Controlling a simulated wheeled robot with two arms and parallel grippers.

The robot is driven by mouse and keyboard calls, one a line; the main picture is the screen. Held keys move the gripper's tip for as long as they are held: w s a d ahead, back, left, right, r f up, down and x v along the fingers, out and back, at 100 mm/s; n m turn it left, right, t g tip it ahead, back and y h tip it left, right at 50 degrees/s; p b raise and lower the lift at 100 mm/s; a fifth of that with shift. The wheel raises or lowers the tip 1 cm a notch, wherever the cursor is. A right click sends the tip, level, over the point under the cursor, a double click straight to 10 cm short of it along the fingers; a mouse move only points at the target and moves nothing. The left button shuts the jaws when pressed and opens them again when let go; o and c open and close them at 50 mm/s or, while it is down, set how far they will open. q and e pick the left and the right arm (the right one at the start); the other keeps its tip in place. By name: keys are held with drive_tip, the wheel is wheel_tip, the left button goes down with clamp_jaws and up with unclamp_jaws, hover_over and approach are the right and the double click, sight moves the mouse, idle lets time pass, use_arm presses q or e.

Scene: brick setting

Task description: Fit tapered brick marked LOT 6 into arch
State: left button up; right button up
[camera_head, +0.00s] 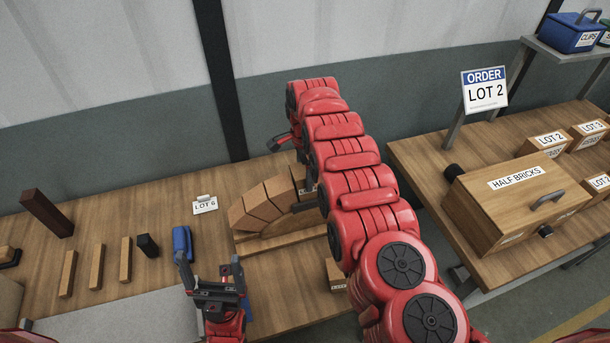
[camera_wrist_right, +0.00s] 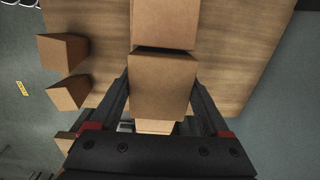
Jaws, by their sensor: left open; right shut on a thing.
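The arch of tan tapered bricks (camera_head: 262,203) rests on a curved wooden form (camera_head: 290,222) in the head view; my right arm hides its right part. My right gripper (camera_wrist_right: 160,78) is shut on a tan brick (camera_wrist_right: 160,92) in the right wrist view, with another brick just beyond it. No lot mark shows on the held brick. A LOT 6 tag (camera_head: 205,205) stands on the table left of the arch. My left gripper (camera_head: 216,286) is open and empty in front of the arch.
A loose brick (camera_head: 337,275) lies in front of the arch, partly behind my right arm. A blue object (camera_head: 181,243), a dark cylinder (camera_head: 147,245) and several wooden strips (camera_head: 96,267) lie to the left. A HALF BRICKS box (camera_head: 510,205) and an ORDER LOT 2 sign (camera_head: 485,91) are at right.

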wheel_tip(320, 180, down, 2)
drive_tip(key=shift+f, duration=0.1)
drive_tip(key=shift+f, duration=0.1)
drive_tip(key=o, duration=1.6)
drive_tip(key=shift+c, duration=0.2)
